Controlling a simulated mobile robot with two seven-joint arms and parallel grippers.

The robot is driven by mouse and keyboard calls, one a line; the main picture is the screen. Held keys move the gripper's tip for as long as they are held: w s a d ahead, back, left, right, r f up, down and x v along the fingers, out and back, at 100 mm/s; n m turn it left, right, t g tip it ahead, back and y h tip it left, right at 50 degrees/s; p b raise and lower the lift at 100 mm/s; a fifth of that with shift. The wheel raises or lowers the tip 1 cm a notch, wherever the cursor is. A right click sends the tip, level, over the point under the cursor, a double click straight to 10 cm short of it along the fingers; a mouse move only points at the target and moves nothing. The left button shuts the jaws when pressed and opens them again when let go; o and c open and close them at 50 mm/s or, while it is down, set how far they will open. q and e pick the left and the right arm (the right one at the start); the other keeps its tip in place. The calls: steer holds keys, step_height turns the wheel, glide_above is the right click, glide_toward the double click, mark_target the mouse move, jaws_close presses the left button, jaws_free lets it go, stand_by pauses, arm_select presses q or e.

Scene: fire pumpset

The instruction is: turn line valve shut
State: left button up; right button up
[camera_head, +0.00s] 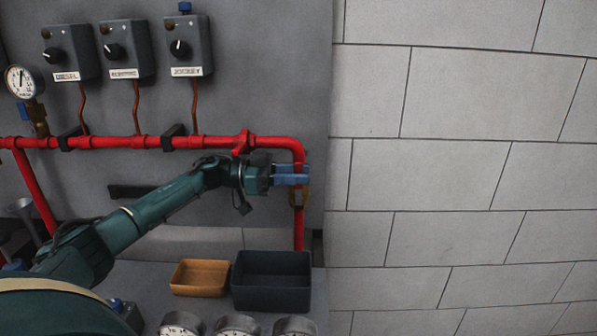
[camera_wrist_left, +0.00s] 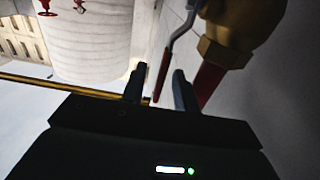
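The line valve's brass body (camera_wrist_left: 228,35) fills the top right of the left wrist view, on a red pipe (camera_wrist_left: 207,82). Its lever has a grey metal shank and a red grip (camera_wrist_left: 162,75). In that view the red grip appears in the gap between the fingers of my left gripper (camera_wrist_left: 160,88), with space on either side. The gripper is open. In the head view my left gripper (camera_head: 291,174) has its blue fingers in front of the red vertical pipe (camera_head: 298,228). A little brass of the valve (camera_head: 301,195) shows below the fingers; its lever is hidden there. My right gripper is not in view.
A red horizontal pipe (camera_head: 110,142) runs along the grey panel above my left arm. Three switch boxes (camera_head: 190,45) and a gauge (camera_head: 19,81) are above it. A dark bin (camera_head: 272,297) and an orange tray (camera_head: 200,291) stand below. The block wall (camera_head: 460,120) at right is clear.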

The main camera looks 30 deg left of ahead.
arm_select(q)
steer(key=shift+w+d, duration=0.2)
steer(key=shift+d, duration=0.05)
steer(key=shift+c, duration=0.4)
jaws_close()
